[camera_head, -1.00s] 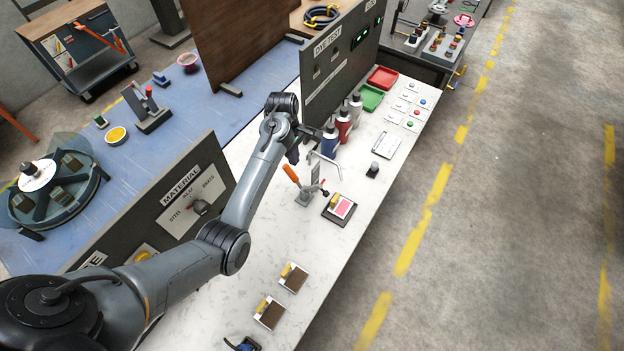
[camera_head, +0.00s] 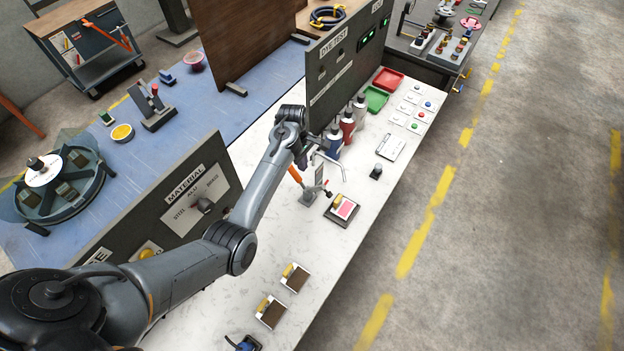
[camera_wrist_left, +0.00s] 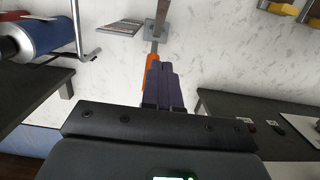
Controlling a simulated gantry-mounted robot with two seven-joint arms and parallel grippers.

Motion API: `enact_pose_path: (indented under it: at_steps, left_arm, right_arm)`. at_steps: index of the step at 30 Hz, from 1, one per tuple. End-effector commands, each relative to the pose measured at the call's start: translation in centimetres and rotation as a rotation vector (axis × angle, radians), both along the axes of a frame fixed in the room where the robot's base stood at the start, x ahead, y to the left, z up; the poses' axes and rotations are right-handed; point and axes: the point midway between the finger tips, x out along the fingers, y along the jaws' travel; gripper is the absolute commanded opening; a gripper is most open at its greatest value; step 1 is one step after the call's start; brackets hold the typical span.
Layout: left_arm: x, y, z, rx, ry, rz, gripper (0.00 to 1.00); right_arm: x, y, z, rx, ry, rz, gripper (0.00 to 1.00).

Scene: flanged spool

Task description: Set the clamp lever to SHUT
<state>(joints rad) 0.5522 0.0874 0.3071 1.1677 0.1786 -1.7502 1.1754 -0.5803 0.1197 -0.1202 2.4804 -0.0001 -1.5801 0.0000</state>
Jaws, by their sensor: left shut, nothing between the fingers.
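The toggle clamp (camera_head: 309,196) stands on the white bench, with its orange lever handle (camera_head: 295,175) slanting up and left in the head view. My left gripper (camera_head: 302,160) is just above and beside the handle top. In the left wrist view the shut, empty dark fingers (camera_wrist_left: 163,85) overlap the orange handle (camera_wrist_left: 152,62), part of which they hide. I cannot tell whether they touch it. The clamp's base plate (camera_wrist_left: 158,31) shows beyond the handle. No SHUT marking is readable. My right gripper is out of view.
Several bottles, one blue (camera_head: 333,143) and one red (camera_head: 347,127), stand close behind the clamp, near a bent metal rod (camera_head: 331,162). A pad with a pink top (camera_head: 344,208) lies to the right. The MATERIAL panel (camera_head: 190,195) stands left.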

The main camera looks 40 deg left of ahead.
Motion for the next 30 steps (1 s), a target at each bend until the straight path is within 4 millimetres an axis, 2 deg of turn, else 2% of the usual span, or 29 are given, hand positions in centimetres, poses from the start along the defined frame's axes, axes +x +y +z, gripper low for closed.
enact_pose_path:
  at_steps: [3,8,12,16,30]
  left_arm:
    - [0.0,-0.4,-2.3,-0.002,0.004,-0.002,0.00]
    - [0.0,-0.7,-5.0,-0.002,0.002,-0.001,0.00]
    - [0.2,-2.4,-5.8,0.000,0.001,-0.002,0.00]
    - [0.3,-3.3,-6.5,0.000,0.001,-0.002,0.00]
    - [0.3,-3.9,-7.0,0.002,0.000,-0.001,0.00]
  right_arm:
    - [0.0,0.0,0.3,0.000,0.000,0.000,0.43]
    - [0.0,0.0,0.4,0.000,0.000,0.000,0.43]
    - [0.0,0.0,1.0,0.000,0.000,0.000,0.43]
    - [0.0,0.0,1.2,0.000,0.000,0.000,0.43]
    - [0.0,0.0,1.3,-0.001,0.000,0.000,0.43]
